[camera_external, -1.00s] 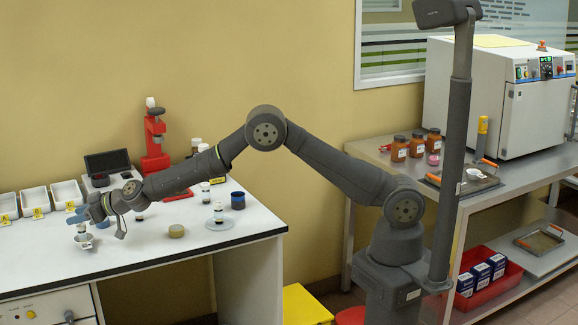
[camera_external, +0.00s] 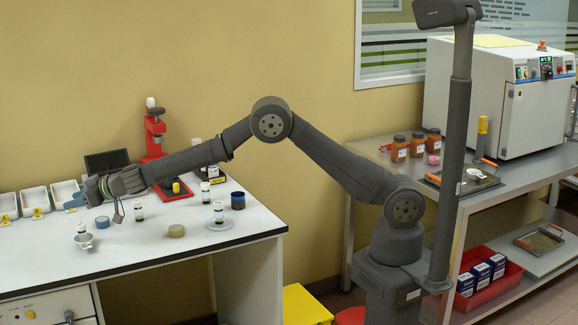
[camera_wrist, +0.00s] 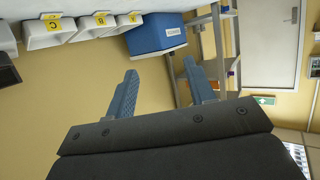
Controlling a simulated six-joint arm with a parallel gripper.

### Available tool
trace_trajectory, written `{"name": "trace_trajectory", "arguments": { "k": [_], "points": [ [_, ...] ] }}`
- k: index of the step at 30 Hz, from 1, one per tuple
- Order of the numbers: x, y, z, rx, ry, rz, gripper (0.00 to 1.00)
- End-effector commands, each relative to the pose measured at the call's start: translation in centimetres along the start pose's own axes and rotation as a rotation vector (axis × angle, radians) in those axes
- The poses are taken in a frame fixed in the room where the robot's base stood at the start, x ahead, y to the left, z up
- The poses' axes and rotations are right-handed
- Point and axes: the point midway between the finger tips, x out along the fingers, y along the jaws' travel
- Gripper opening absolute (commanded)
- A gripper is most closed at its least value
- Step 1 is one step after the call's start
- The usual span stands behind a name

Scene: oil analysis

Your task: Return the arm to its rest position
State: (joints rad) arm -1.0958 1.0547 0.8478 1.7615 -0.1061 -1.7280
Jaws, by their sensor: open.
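My arm reaches left from its base over the white bench (camera_external: 150,255). My gripper (camera_external: 72,204) is above the bench's left part, in front of the white trays. In the wrist view my gripper (camera_wrist: 160,88) shows two blue fingers set well apart, with nothing between them. A small dark vial with a white cap (camera_external: 138,211) stands on the bench under the wrist.
White trays (camera_external: 35,199) with yellow labels line the bench's back left. A red device (camera_external: 154,135), a dark blue cup (camera_external: 238,200) and a vial on a round dish (camera_external: 218,223) are also there. A metal side table (camera_external: 475,195) stands right. The wrist view shows a blue box (camera_wrist: 155,36).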

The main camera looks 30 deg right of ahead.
Motion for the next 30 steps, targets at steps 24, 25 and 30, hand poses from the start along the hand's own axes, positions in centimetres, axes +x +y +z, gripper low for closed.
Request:
{"name": "trace_trajectory", "arguments": {
  "k": [24, 25, 30],
  "points": [
    [-3.4, 16.4, 0.2, 0.082, -0.001, 0.226, 0.49],
    [-3.5, 16.9, 0.2, 0.084, -0.001, 0.233, 0.49],
    [-4.5, 19.7, 0.2, 0.100, -0.001, 0.273, 0.49]
  ]
}}
